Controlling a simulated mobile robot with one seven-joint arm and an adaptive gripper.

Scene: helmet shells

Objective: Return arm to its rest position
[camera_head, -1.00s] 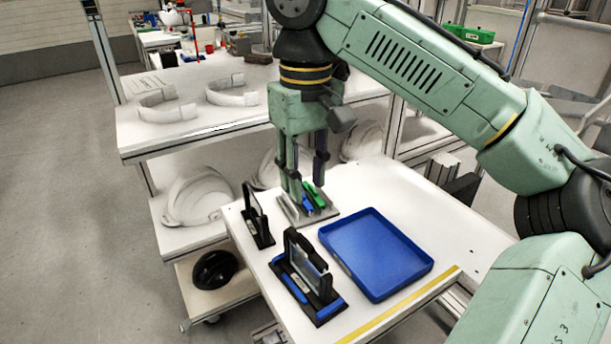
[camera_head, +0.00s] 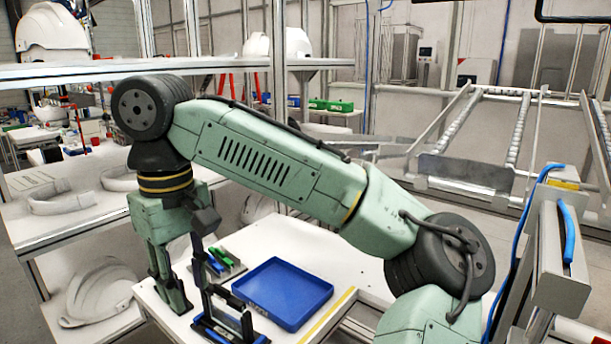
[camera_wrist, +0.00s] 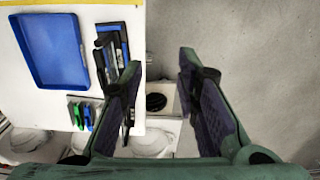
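My gripper (camera_head: 182,285) hangs pointing down at the left edge of the white work table (camera_head: 290,232) in the head view. In the wrist view the fingers of my gripper (camera_wrist: 160,75) are spread wide with nothing between them. Below the gap are the table's edge, grey floor and a lower shelf. My arm reaches across above the table, bent at the elbow.
The table holds a blue tray (camera_head: 283,292), black fixtures (camera_head: 225,318) close to my gripper, and a small plate with green and blue clips (camera_wrist: 83,115). A shelf with white helmet shells (camera_head: 98,290) stands left. A metal rack (camera_head: 470,165) stands right.

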